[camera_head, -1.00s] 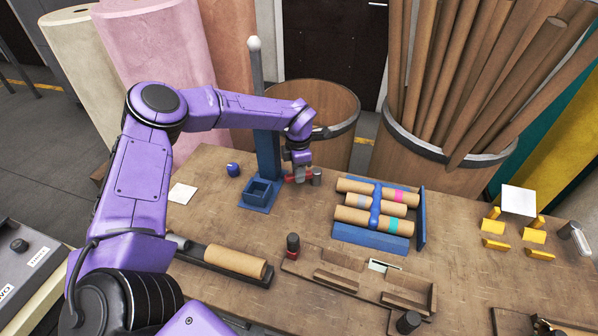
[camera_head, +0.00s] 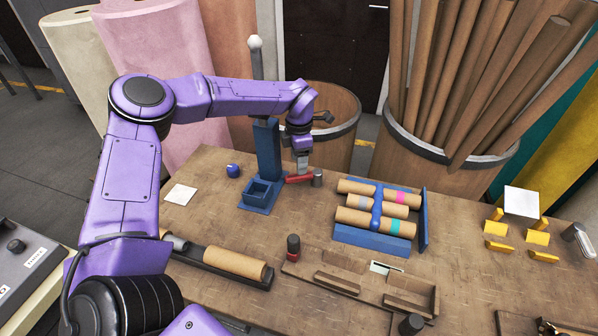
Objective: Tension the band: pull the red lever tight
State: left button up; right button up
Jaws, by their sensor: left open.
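The red lever (camera_head: 299,180) sticks out to the right from the foot of the blue post (camera_head: 268,150), low over the table. A grey knob (camera_head: 317,177) stands at its right end. My left gripper (camera_head: 302,171) points down at the lever from above, near its middle, and is open. I cannot tell whether its fingers touch the lever. The blue band (camera_head: 377,207) runs across several cardboard rolls (camera_head: 372,221) in a blue cradle (camera_head: 370,239) to the right. My right gripper is not in view.
A wooden tray (camera_head: 345,283) and a dark red-banded cylinder (camera_head: 293,247) stand in front. A roll lies in a black trough (camera_head: 225,272). Yellow blocks (camera_head: 497,229) sit at the right. Barrels stand behind the table (camera_head: 215,225).

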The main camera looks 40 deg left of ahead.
pick_arm(q)
notch_tip(320, 180, up, 6)
jog(key=shift+f+b, duration=0.15)
jog(key=shift+b, duration=0.15)
dwell(0.3)
